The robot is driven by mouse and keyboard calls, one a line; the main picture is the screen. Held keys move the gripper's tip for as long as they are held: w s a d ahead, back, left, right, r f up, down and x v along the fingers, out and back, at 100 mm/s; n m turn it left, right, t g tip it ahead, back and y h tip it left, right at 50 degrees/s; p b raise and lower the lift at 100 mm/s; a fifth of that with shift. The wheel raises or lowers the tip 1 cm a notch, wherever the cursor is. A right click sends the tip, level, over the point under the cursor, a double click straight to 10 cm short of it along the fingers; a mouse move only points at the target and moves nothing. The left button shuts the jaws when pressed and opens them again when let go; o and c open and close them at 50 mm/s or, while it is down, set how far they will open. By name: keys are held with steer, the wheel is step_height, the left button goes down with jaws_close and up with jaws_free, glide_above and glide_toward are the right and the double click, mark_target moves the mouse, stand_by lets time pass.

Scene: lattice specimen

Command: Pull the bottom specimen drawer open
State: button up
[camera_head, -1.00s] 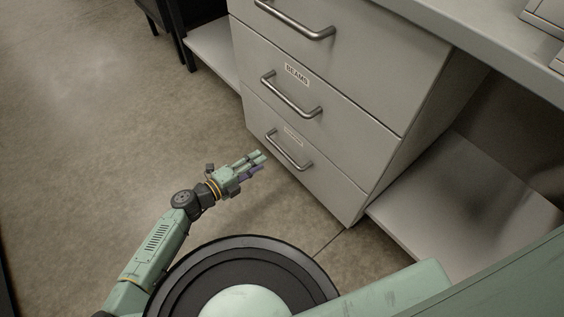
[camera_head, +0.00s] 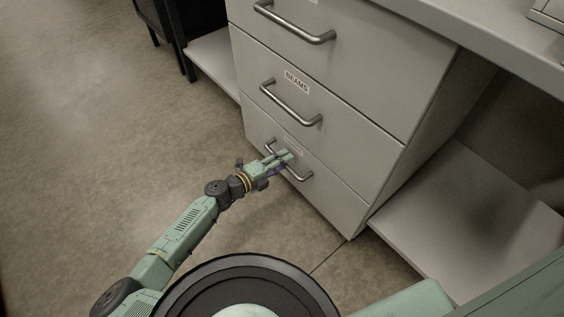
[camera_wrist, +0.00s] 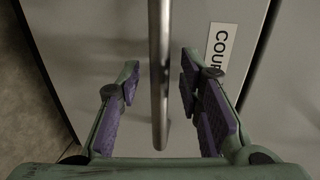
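The bottom drawer (camera_head: 330,194) is the lowest of the grey drawers and is closed flush with the cabinet. Its bar handle (camera_head: 303,177) is partly hidden behind my gripper (camera_head: 284,162). In the wrist view the handle (camera_wrist: 159,75) runs vertically between the two purple-padded fingers of my gripper (camera_wrist: 158,92). The fingers are open, with a gap on each side of the bar. A white label (camera_wrist: 221,48) beside the handle is partly cut off and starts with "COU".
The middle drawer (camera_head: 345,122), labelled BEAMS, and its handle (camera_head: 290,103) are directly above, also closed. A low shelf (camera_head: 450,215) lies to the right. The floor (camera_head: 110,170) in front and left is clear.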

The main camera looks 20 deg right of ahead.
steer(key=shift+c, duration=0.2)
jaws_close()
stand_by(0.3)
stand_by(0.4)
